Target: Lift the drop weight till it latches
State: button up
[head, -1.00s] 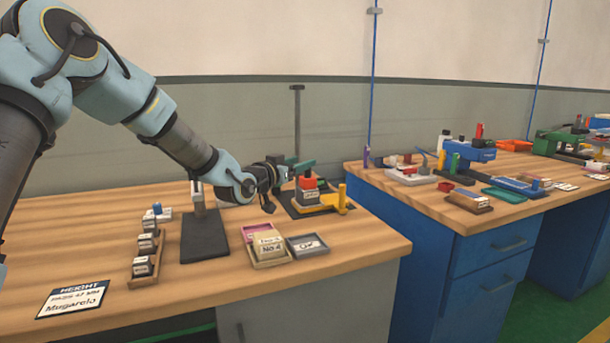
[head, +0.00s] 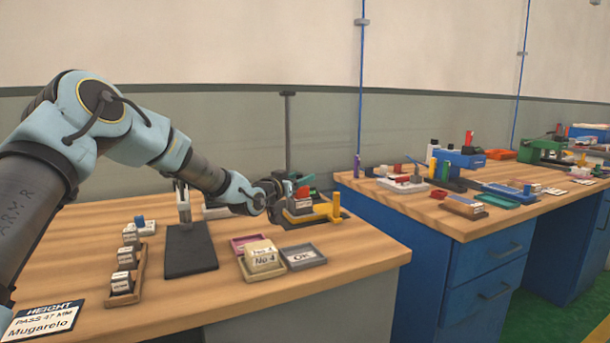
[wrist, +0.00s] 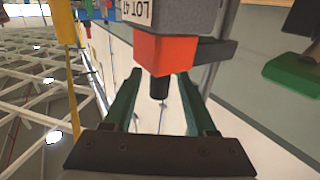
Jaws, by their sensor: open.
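A grey block with a "LOT 47" label and a red cap, seemingly the drop weight, stands in a yellow-framed fixture (head: 324,214) at the back of the wooden bench. Its red cap (head: 303,191) is partly hidden by my gripper in the head view. In the wrist view, which is upside down, the grey block (wrist: 190,15), red cap (wrist: 163,55) and a short black knob (wrist: 159,88) on the cap are close. My gripper (wrist: 161,85) is open, its green fingers on either side of the knob with gaps showing. A latch cannot be made out.
A dark stand (head: 190,250) with an upright, a rack of labelled blocks (head: 139,272), a "No 4" block (head: 262,256) and an OK tray (head: 303,257) share the bench. A thin post (head: 289,130) rises behind the fixture.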

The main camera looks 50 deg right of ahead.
jog(key=shift+x, duration=1.35)
grip_shut()
dwell(0.5)
